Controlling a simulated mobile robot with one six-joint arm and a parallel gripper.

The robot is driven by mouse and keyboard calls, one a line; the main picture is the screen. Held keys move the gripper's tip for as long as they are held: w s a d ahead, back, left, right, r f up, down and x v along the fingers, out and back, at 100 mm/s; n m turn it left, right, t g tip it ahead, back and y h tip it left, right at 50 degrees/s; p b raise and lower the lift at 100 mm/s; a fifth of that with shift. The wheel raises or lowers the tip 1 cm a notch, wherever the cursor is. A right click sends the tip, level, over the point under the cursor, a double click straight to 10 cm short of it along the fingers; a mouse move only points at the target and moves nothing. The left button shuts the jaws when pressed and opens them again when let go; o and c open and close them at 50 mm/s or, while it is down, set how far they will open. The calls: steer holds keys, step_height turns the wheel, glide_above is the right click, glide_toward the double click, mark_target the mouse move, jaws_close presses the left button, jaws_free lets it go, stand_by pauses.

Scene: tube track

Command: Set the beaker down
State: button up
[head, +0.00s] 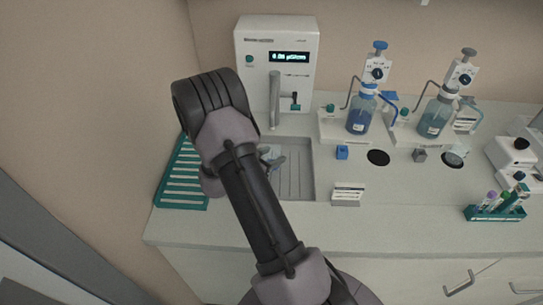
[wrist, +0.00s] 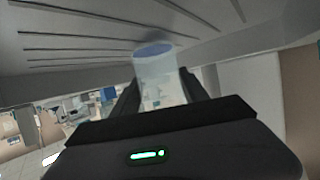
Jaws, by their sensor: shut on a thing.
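A clear beaker (wrist: 155,68) with a bluish end is between the fingers of my gripper (wrist: 160,88) in the wrist view. My gripper is shut on it. In the head view my gripper (head: 273,160) is mostly hidden behind my forearm, over the left part of the grooved grey tray (head: 293,172). The beaker cannot be made out clearly there. In the wrist view the grooved surface (wrist: 85,40) fills the top, close to the beaker's bluish end. I cannot tell whether the two touch.
A white dispenser unit (head: 262,45) with a lit display and spout stands behind the tray. A teal slatted rack (head: 183,180) lies left of it.

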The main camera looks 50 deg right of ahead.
steer(key=shift+f, duration=0.3)
steer(key=o, duration=1.5)
steer(key=shift+c, duration=0.2)
steer(key=shift+r, duration=0.15)
